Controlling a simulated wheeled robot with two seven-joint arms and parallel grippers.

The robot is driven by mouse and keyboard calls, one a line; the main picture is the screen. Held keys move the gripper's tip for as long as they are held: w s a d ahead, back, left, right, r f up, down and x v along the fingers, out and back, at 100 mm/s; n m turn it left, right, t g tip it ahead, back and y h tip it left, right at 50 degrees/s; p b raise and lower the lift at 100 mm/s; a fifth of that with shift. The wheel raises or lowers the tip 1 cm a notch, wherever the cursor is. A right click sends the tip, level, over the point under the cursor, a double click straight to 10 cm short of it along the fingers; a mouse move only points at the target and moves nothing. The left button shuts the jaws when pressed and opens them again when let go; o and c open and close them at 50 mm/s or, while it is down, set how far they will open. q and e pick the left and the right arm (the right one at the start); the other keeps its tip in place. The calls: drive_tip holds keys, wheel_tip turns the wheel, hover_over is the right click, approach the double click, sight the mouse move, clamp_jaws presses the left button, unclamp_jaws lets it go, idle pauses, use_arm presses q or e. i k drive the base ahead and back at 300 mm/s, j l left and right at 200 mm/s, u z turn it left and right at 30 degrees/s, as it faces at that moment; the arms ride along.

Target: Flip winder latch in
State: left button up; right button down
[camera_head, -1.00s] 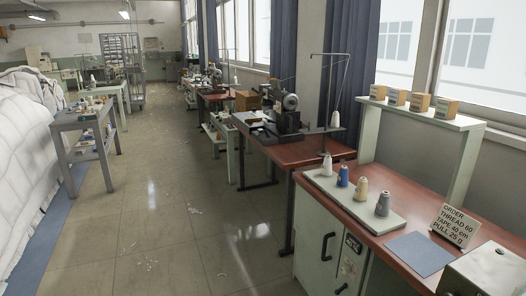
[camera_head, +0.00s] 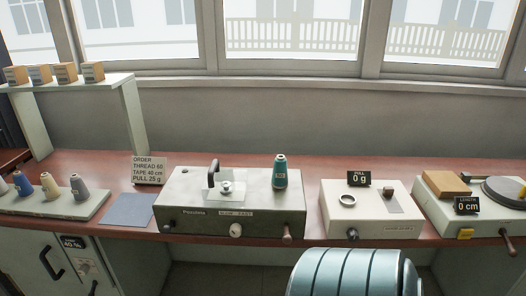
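The winder is most likely the grey-green box (camera_head: 183,208) in the middle of the red-brown bench. On its top are a dark upright curved arm (camera_head: 213,170), a clear plate with a metal spindle (camera_head: 226,187), and a teal thread cone (camera_head: 280,173) at the right. Neither of my grippers is in view.
Right of the box stand a white pull gauge reading 0 g (camera_head: 359,178) and a length device reading 0 cm (camera_head: 466,205). Left are a blue mat (camera_head: 127,209), an order card (camera_head: 149,170) and a tray (camera_head: 85,208) of thread cones. A shelf (camera_head: 110,82) holds small boxes.

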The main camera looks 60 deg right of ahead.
sight(287, 239)
drive_tip(key=z, duration=2.2)
